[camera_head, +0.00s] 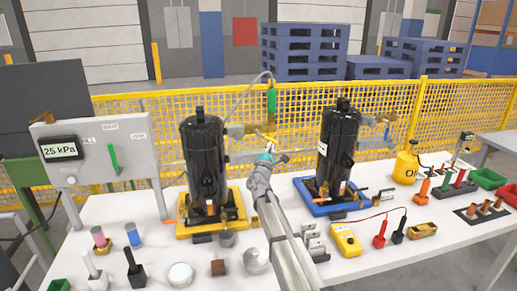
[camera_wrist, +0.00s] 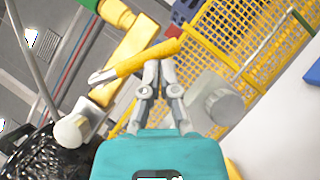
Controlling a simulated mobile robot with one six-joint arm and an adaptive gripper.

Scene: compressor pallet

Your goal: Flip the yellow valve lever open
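The yellow valve lever (camera_wrist: 150,57) lies slanted across the wrist view, with a pale metal end at its left. It sits beside a brass valve body (camera_wrist: 128,60). My gripper (camera_wrist: 158,67) has its two grey fingers drawn together, their tips at the lever and seeming to touch it. The lever runs across the tips, and I see no clear grip around it. In the head view my gripper (camera_head: 269,148) is at the small brass fittings between the two black compressors, and the lever is too small there to make out clearly.
The left black compressor (camera_head: 204,160) stands on a yellow pallet, the right one (camera_head: 337,145) on a blue pallet. A gauge panel (camera_head: 100,150) reading 25 kPa is at the left. A grey hose (camera_head: 240,95) arches above the fittings. Tools and parts line the white table's front.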

